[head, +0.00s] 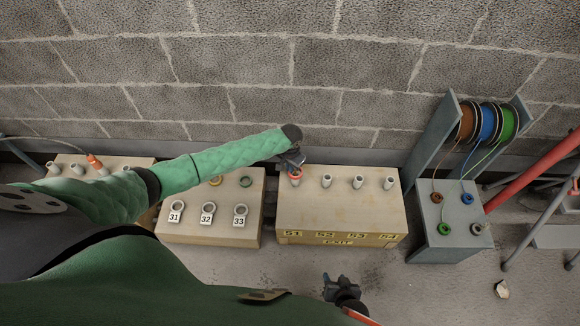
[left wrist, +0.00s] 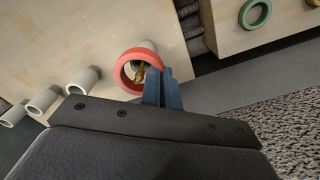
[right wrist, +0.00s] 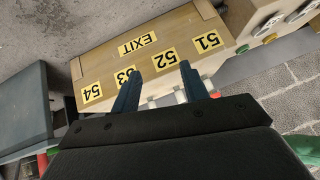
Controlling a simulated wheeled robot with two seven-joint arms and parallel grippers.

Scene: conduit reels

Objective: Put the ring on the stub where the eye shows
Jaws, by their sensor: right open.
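The red ring (head: 295,174) is at the first stub on the crate labelled 51 to 54. In the left wrist view the ring (left wrist: 122,73) overlaps the stub's end (left wrist: 149,45); I cannot tell whether it is around it or just over it. A brass-coloured eye (left wrist: 139,73) shows inside the ring. My left gripper (head: 294,161) is above this stub; its fingers (left wrist: 162,75) are close together on the ring's edge. The other stubs (head: 327,180), (head: 358,182), (head: 389,183) stand bare. My right gripper (head: 343,283) is open and empty in front of the crate; its fingers also show in the right wrist view (right wrist: 162,78).
The light wooden crate (head: 340,222) carries an EXIT label. At right, a grey stand (head: 432,245) holds cable reels (head: 487,122) and small rings. The floor in front is mostly clear.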

